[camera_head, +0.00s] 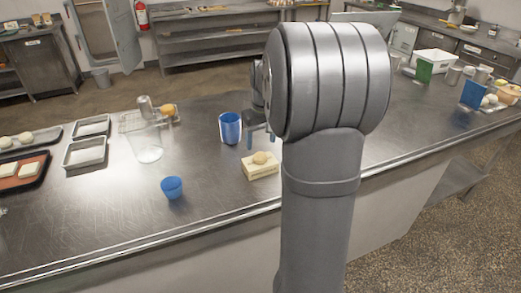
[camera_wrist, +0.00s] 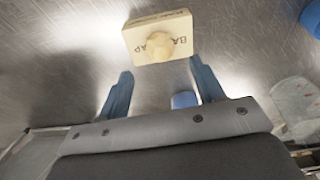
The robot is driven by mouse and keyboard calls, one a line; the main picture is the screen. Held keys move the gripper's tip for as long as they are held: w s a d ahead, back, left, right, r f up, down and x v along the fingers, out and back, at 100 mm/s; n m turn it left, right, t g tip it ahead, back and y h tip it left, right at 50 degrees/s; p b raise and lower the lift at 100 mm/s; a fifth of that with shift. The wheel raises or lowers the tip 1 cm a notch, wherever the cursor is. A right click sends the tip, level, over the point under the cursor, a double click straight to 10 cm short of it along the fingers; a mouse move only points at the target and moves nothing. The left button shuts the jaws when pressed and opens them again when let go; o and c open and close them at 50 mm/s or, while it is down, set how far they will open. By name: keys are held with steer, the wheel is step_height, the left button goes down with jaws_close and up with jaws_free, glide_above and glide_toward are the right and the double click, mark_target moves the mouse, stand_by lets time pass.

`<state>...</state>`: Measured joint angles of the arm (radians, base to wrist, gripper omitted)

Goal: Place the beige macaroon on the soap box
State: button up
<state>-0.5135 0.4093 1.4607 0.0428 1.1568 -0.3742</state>
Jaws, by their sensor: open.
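The cream soap box (camera_head: 262,172) lies on the steel counter, left of my large grey arm link. The beige macaroon (camera_head: 260,157) rests on top of it. In the wrist view the soap box (camera_wrist: 138,47) shows dark lettering, and the macaroon (camera_wrist: 158,46) sits near the middle of its face, covering some letters. My gripper (camera_head: 260,141) is just behind and above the box, partly hidden by my arm. In the wrist view my gripper (camera_wrist: 160,66) has its two blue fingers spread with nothing held between them; the macaroon is beyond the fingertips, apart from them.
A tall blue cup (camera_head: 230,128) stands behind left of the box, and a small blue cup (camera_head: 172,187) stands front left. A clear glass (camera_head: 146,146) and metal trays (camera_head: 84,152) are farther left. The counter's front edge is near; bare counter lies left of the box.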

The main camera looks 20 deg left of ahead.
mark_target(260, 154)
steer(key=r, duration=0.6)
steer(key=shift+s+d, duration=0.2)
steer(key=shift+d, duration=0.1)
steer(key=shift+f, duration=0.1)
steer(key=f, duration=0.8)
steer(key=w+a+f, duration=0.1)
steer(key=f, duration=0.3)
step_height(260, 154, up, 3)
steer(key=shift+r, duration=0.5)
steer(key=shift+f, duration=0.1)
